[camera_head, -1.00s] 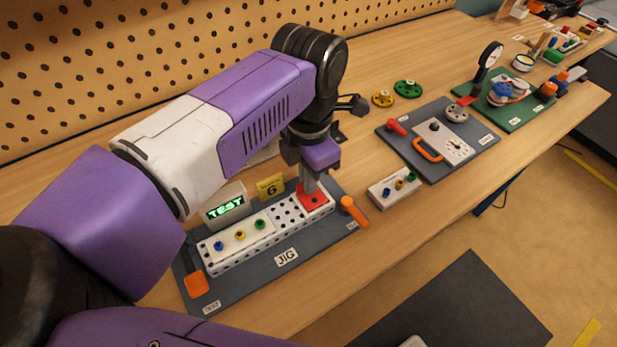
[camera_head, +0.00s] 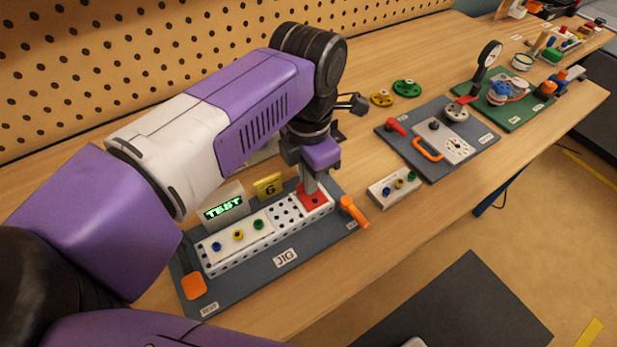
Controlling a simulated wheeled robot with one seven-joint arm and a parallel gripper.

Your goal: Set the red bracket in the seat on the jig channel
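The red bracket (camera_head: 314,200) lies at the right end of the white jig channel (camera_head: 262,234), next to the orange lever (camera_head: 353,211). The channel has a row of holes and stands on a dark grey jig board (camera_head: 310,262). My gripper (camera_head: 311,186) points down right over the bracket, with its fingers at the bracket's upper side. The fingers look close together, but whether they grip the bracket is too small to tell. The seat under the bracket is hidden.
A small white block with coloured knobs (camera_head: 394,187) stands to the right. A grey panel (camera_head: 438,138) lies beyond it. The pegboard wall (camera_head: 110,65) runs behind.

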